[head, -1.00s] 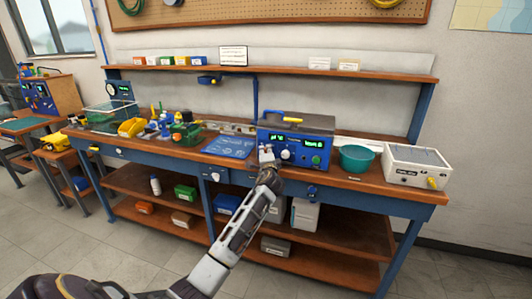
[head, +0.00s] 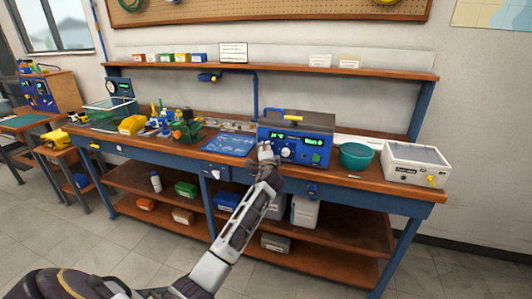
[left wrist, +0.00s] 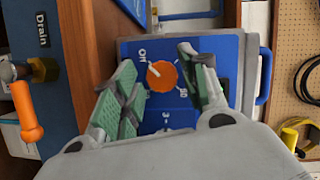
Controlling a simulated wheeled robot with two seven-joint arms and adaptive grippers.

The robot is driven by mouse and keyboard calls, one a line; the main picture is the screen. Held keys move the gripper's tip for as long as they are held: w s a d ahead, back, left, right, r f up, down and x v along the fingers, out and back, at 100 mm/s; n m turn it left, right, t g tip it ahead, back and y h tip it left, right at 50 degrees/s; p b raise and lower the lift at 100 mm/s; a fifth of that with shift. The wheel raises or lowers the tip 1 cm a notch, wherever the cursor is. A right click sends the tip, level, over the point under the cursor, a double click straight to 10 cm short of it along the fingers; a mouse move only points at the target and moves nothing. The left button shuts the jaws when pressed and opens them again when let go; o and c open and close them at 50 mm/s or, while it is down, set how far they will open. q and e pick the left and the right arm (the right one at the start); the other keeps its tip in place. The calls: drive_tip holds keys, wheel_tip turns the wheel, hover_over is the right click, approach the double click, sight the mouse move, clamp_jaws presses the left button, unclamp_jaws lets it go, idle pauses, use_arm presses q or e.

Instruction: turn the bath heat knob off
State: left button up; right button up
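The bath unit (head: 312,128), a blue-fronted box with a grey top and green displays, stands on the bench. My left gripper (head: 266,152) is at the left part of its front. In the left wrist view the round orange heat knob (left wrist: 162,77) sits on the blue panel, its white pointer towards the upper left, near a small label I cannot read surely. "80" is printed at its lower right. My left gripper (left wrist: 157,70) is open, one green-padded finger on each side of the knob; contact is not clear. In the head view the gripper hides the knob. My right gripper is not in view.
A teal bowl (head: 356,156) and a white box (head: 416,165) stand right of the unit. A blue mat (head: 229,145) lies left of it. In the left wrist view an orange lever (left wrist: 27,112) shows at left near a "Drain" label.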

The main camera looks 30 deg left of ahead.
use_arm(q)
drive_tip(key=shift+o, duration=0.2)
drive_tip(key=shift+r, duration=0.1)
drive_tip(key=f+v, duration=0.1)
drive_tip(key=v, duration=1.1)
drive_tip(key=shift+r, duration=0.45)
idle(0.4)
